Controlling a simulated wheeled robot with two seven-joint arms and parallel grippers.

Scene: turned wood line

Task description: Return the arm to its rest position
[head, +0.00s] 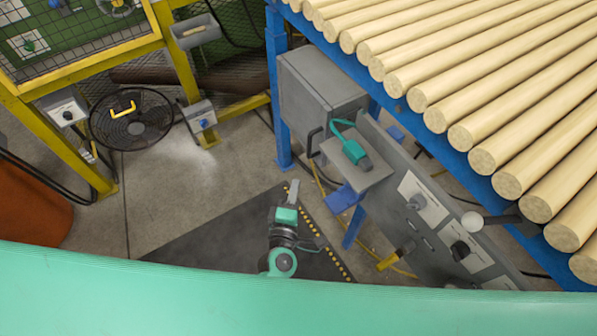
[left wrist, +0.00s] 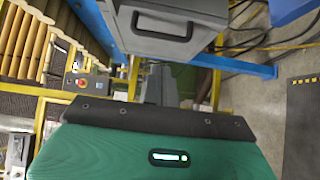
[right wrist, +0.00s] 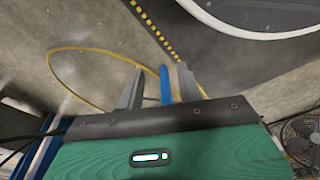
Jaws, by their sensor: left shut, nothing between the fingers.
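My left gripper (head: 292,188) shows in the head view at the end of my green and dark arm, above the dark floor mat. Its grey fingers are together and nothing is between them. In the left wrist view the shut fingers (left wrist: 160,85) stand out beyond the green gripper body. My right gripper (right wrist: 158,85) shows only in the right wrist view. Its two grey fingers are apart, with a blue strip and a tan strip visible in the gap; I cannot tell how far behind the fingers these are. The right arm is out of the head view.
A blue rack (head: 470,175) of turned wood poles (head: 440,85) fills the upper right. A grey control panel (head: 425,220) and a grey cabinet (head: 318,90) stand beside it. A teal tool (head: 350,150) lies on a grey shelf. Yellow fencing and a fan (head: 130,130) are at left.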

